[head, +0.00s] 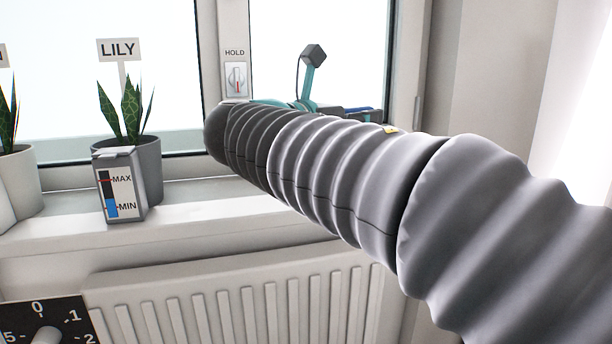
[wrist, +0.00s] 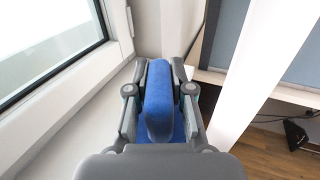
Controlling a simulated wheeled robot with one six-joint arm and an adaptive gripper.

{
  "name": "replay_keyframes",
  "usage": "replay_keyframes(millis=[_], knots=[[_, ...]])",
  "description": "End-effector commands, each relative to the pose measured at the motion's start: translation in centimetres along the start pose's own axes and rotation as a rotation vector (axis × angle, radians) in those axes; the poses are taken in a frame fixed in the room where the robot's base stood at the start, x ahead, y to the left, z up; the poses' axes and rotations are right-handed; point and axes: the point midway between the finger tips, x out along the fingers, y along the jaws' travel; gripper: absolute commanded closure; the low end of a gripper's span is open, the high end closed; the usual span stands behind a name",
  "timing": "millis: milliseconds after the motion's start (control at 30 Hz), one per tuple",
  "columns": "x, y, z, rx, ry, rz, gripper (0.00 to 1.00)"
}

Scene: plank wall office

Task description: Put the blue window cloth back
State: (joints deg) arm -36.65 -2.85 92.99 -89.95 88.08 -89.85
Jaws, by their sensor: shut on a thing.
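The blue window cloth (wrist: 158,100) shows in the wrist view as a blue, rounded, upright form between the two fingers. My gripper (wrist: 160,82) is shut on it, with one finger along each side. The lower part of the cloth is partly hidden by the gripper body. The gripper is over or close to the pale window sill (wrist: 88,122), beside the window frame. In the head view my grey ribbed arm hides most of the gripper, and only a small strip of blue (head: 368,112) shows behind it.
A potted plant labelled LILY (head: 130,135) and a MAX/MIN level box (head: 119,187) stand on the sill at left. A HOLD switch (head: 236,80) is on the window frame. A radiator (head: 240,300) is below. A desk edge (wrist: 265,108) lies right of the gripper.

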Motion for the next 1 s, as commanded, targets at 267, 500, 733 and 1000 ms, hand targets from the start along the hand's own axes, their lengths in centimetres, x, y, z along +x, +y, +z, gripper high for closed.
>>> replay_keyframes(millis=[267,500,733,1000], knots=[[-2.0,5.4,-3.5,-0.004,-0.001,0.001,1.0],[-3.3,8.8,-5.7,-0.002,0.0,0.0,1.0],[-3.5,9.6,-6.6,0.0,0.0,-0.001,1.0],[-3.5,9.5,-10.0,-0.002,0.0,0.0,1.0]])
